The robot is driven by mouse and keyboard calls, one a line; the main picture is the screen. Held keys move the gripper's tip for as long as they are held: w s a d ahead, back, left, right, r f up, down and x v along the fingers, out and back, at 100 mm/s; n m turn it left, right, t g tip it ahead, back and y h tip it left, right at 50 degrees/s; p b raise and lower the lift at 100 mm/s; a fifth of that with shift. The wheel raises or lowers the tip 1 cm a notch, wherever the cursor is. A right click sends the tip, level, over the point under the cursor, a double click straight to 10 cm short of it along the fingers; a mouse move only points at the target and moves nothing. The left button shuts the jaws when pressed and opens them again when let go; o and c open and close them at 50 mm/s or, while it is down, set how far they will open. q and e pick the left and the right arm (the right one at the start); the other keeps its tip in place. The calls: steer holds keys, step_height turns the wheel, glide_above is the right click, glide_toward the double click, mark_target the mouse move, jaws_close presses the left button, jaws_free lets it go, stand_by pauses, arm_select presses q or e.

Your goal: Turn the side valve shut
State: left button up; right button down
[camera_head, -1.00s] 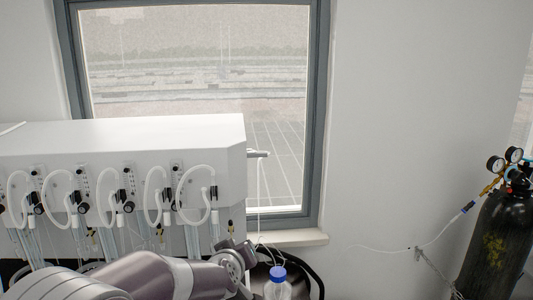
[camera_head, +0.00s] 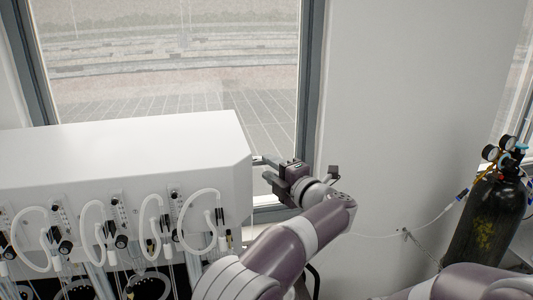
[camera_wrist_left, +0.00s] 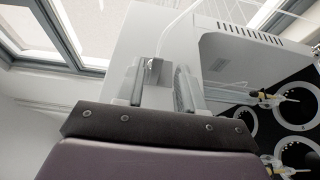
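The distiller is a white box (camera_head: 130,165) at the left in the head view. Its side valve, a small grey metal fitting (camera_head: 257,160), sticks out of its right side. My left gripper (camera_head: 267,170) is at that side, with its fingertips pointing left at the valve and partly covering it. In the left wrist view, the two fingers of my left gripper (camera_wrist_left: 158,75) are apart, and the small metal valve (camera_wrist_left: 153,64) shows between their tips. I cannot tell whether either finger touches it. My right gripper is not in view.
Several white looped hoses (camera_head: 200,222) hang on the distiller's front. The window sill is behind my left gripper. A black gas cylinder (camera_head: 487,230) with gauges stands at the right, with a thin hose along the wall.

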arm_select(q)
steer(key=shift+w+a+r, duration=0.3)
steer(key=shift+w+a, duration=0.05)
steer(key=shift+w, duration=0.1)
steer(key=shift+w+a+f, duration=0.15)
steer(key=shift+w, duration=0.15)
jaws_close()
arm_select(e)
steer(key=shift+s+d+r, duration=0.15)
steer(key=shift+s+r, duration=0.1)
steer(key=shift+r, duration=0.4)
